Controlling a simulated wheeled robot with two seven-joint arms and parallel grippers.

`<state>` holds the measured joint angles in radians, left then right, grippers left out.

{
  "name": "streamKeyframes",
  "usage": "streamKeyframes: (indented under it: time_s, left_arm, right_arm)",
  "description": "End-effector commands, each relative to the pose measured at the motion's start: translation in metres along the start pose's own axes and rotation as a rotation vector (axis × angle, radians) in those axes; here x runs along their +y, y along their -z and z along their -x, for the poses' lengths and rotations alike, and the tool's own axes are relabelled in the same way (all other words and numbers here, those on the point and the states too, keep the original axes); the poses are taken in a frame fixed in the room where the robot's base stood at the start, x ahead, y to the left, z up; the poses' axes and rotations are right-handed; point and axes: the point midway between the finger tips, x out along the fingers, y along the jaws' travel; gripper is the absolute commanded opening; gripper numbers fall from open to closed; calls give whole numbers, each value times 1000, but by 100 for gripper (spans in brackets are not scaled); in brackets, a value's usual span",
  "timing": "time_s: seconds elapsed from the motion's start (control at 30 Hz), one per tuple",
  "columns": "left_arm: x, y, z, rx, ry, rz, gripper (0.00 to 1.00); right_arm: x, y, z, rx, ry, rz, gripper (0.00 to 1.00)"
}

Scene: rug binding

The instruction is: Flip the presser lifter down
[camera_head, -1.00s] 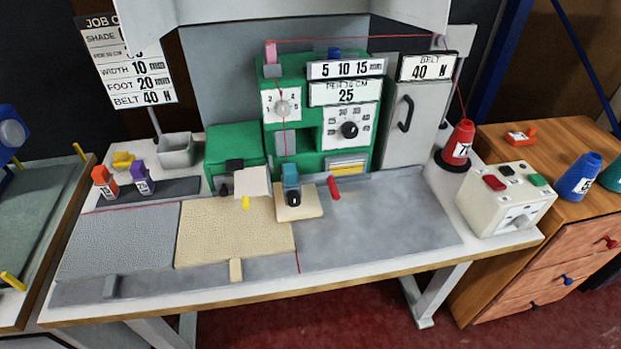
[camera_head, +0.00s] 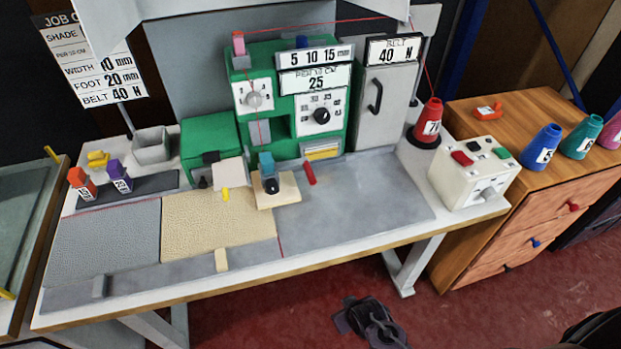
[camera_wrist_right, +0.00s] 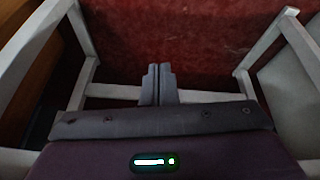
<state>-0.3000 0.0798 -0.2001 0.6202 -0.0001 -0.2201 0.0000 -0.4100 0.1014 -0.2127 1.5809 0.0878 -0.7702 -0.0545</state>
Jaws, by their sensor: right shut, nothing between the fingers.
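The green sewing machine (camera_head: 290,110) stands at the back of the table. A short red lever (camera_head: 309,173), which looks like the presser lifter, sticks out at its base, tilted, to the right of the teal-topped presser foot part (camera_head: 267,168). My right gripper (camera_head: 348,318) is low, in front of the table's front edge over the red floor, far from the lever. In the right wrist view its fingers (camera_wrist_right: 159,70) are together and empty, with floor and table legs beyond. My left gripper is not in view.
A tan rug piece (camera_head: 215,222) lies on the grey table surface (camera_head: 360,200). A white button box (camera_head: 472,172) and a red thread cone (camera_head: 429,120) stand at the right. The grey surface right of the lever is clear.

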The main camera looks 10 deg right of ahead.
Motion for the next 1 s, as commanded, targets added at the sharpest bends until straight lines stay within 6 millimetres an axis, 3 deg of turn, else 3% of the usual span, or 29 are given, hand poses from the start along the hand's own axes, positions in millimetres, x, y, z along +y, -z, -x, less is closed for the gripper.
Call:
streamKeyframes:
  time_s: [0.03,0.13,0.4,0.57,0.8,1.0]
  left_arm:
    - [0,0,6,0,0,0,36]
    - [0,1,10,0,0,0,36]
    - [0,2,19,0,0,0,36]
    - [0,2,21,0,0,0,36]
    - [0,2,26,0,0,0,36]
    - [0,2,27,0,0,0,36]
  right_arm:
    - [1,24,26,30,1,-4,0]
    - [3,60,67,73,1,-11,0]
    - [6,117,158,156,11,-29,0]
    - [1,169,177,362,-19,-20,0]
    - [1,247,228,720,-129,-12,0]
    - [4,276,260,885,-209,-10,0]
